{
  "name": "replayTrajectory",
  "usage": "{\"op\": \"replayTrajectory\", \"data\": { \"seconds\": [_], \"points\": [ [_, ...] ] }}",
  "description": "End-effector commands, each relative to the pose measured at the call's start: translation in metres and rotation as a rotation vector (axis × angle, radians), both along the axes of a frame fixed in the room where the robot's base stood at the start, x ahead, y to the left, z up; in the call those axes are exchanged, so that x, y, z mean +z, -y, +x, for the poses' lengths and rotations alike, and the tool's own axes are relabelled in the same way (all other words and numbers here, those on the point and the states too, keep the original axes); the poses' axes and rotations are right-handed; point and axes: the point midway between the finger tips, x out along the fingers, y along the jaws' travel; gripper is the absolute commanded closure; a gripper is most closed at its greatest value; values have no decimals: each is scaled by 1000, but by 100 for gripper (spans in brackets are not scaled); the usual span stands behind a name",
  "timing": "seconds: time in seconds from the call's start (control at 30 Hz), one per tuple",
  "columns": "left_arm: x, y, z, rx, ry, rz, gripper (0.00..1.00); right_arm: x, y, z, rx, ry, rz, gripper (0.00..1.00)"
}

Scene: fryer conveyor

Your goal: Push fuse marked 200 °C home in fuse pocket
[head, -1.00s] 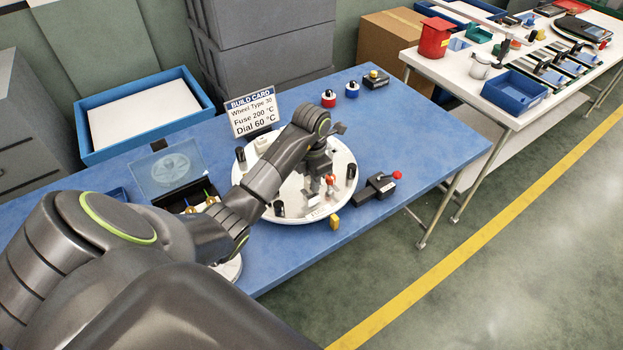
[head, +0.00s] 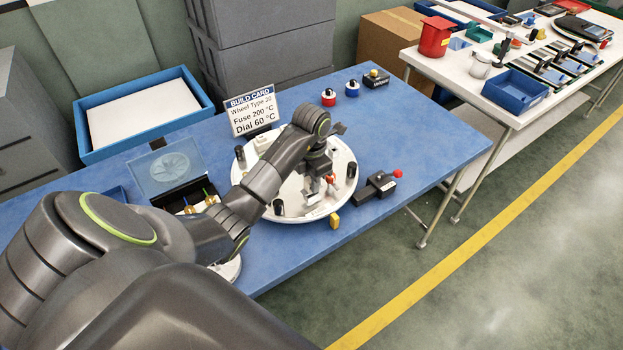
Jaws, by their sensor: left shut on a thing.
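My left gripper (head: 314,190) points down over the round white tray-like housing (head: 330,150) on the blue table. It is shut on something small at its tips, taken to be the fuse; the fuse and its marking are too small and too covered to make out. The fuse pocket cannot be told apart under the gripper. A small red part (head: 331,179) shows right beside the fingers. The build card (head: 251,110) behind the housing reads Wheel Type 30, Fuse 200 °C, Dial 60 °C. My right gripper is not in view.
Black posts (head: 351,171) stand inside the housing near its rim. A black clamp with a red knob (head: 376,187) lies to the right. An open box with a clear lid (head: 168,172) stands left, behind my arm.

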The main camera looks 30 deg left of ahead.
Motion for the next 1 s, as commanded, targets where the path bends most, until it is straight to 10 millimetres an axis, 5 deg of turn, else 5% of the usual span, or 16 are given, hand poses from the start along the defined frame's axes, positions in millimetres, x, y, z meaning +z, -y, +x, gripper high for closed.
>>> {"op": "replayTrajectory", "data": {
  "seconds": [0.9,0.93,1.0],
  "points": [
    [-15,0,-1,0,-3,-1,100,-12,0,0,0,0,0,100],
    [-15,0,-1,0,-3,-1,74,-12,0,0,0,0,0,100],
    [-15,0,-1,0,-3,-1,65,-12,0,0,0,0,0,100]
  ]
}}
